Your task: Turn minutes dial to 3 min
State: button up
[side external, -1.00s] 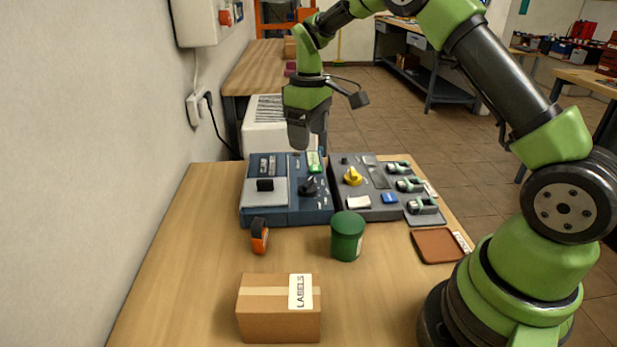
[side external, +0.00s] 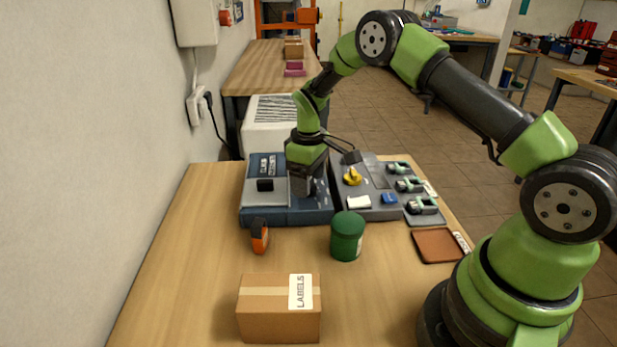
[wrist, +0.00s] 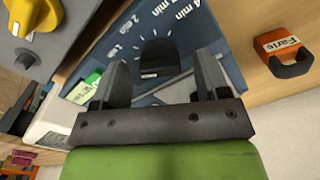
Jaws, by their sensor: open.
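The blue timer unit (side external: 288,217) stands on the table, and its face shows in the wrist view (wrist: 140,25). The minutes dial is a black knob (wrist: 160,54) ringed by white ticks and numbers; "4 min" and "2 min" are readable. Its pointer direction is unclear. My gripper (wrist: 162,66) is open, with one finger on each side of the knob. I cannot tell whether the fingers touch it. In the side view my gripper (side external: 304,190) is down at the unit and hides the dial.
A grey panel with a yellow knob (side external: 352,177) adjoins on the right. A green canister (side external: 347,237), an orange-black item (side external: 260,237), a cardboard box (side external: 279,310) and a brown tray (side external: 436,246) stand nearer. The wall is at left. Bare table lies at the front left.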

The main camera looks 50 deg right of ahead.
jog(key=c, duration=0.9)
jog(key=shift+c, duration=0.2)
jog(key=m, duration=0.4)
jog(key=shift+m, duration=0.4)
jog(key=m, duration=0.4)
jog(key=shift+m, duration=0.3)
jog(key=m, duration=0.4)
jog(key=shift+a, duration=0.1)
jog(key=shift+m, duration=2.1)
